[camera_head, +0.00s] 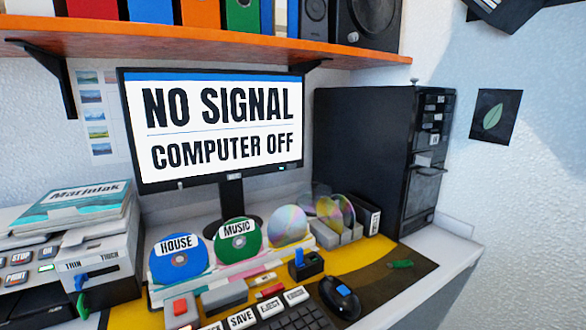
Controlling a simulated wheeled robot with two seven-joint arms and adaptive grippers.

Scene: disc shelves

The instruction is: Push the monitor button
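The monitor (215,125) stands on a black stand (232,195) at the back of the desk. It is lit and reads "NO SIGNAL" and "COMPUTER OFF". A small light spot (180,184) shows on its lower bezel at the left; I cannot tell whether it is a button. A red button (180,307) on a grey base is on the desk in front, apart from the monitor. Neither of my grippers is in view.
A black computer tower (365,150) stands right of the monitor. Discs, including a blue one (180,258) and a green one (237,241), stand in front of it. A mouse (340,297) and keyboard (295,318) are at the front. An orange shelf (200,41) overhangs the monitor. A printer-like device (100,262) is at left.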

